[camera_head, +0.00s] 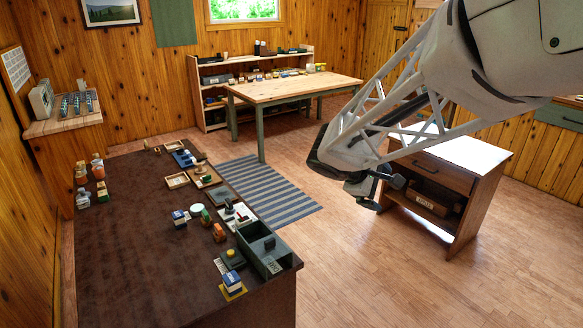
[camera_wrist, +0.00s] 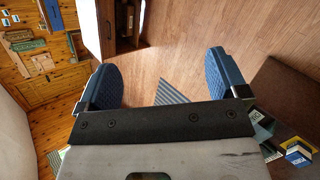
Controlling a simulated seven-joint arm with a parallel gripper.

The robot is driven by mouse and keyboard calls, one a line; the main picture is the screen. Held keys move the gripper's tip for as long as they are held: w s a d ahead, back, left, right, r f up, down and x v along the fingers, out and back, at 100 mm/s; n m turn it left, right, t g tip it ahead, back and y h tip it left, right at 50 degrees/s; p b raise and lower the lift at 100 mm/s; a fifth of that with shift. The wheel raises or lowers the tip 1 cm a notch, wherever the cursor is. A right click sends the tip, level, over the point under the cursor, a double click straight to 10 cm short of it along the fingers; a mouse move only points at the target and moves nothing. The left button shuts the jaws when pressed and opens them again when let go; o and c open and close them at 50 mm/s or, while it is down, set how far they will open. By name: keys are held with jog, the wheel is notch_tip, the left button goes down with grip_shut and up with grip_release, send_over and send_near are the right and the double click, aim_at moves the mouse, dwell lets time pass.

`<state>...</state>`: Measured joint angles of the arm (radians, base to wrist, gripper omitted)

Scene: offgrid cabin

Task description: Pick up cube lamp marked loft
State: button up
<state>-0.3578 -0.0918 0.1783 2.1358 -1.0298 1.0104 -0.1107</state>
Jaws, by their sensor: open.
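No "loft" marking can be read, so I cannot tell which item is the cube lamp marked loft. A blue-and-white cube on a yellow base (camera_head: 232,260) stands at the near right of the dark table; a similar labelled cube (camera_wrist: 298,152) shows at the lower right of the wrist view, its text too small to read. My gripper (camera_head: 372,188) is up over the floor, right of the table and apart from both cubes. In the wrist view its blue fingers (camera_wrist: 161,82) are wide apart with nothing between them.
The dark table (camera_head: 115,245) has a grey divided bin (camera_head: 270,265), shallow trays (camera_head: 177,180), and bottles (camera_head: 98,167) at the left. A white-topped cabinet (camera_head: 465,155) stands beyond my gripper. A wooden table (camera_head: 290,88) stands at the back.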

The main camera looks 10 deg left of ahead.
aim_at(177, 218)
jog(key=w+a+f+n+t+y, duration=0.1)
jog(key=w+a+f+n+t, duration=0.4)
jog(key=a, duration=0.6)
jog(key=w+a+f+n+t, duration=0.1)
jog(key=w+a+f+n, duration=0.25)
jog(key=w+a, duration=0.55)
jog(key=w+a+f+n+t+y, duration=0.1)
jog(key=w+a+f+n+t, duration=0.3)
jog(key=a, duration=0.9)
jog(key=s+a+f+n+y, duration=0.2)
jog(key=a+f+n+y, duration=0.2)
jog(key=a+f, duration=0.3)
jog(key=s+a+f+n+t+y, duration=0.1)
jog(key=a+f+n+y, duration=0.3)
jog(key=a, duration=1.2)
jog(key=s+a+f+n+y, duration=0.3)
jog(key=a+f+n, duration=0.4)
jog(key=a+f, duration=0.3)
jog(key=shift+a+f+t+y, duration=0.1)
jog(key=shift+a+t+y, duration=0.2)
jog(key=shift+a+y, duration=0.5)
jog(key=shift+a, duration=0.1)
jog(key=shift+x, duration=1.3)
jog(key=shift+x, duration=2.55)
jog(key=shift+c, duration=0.4)
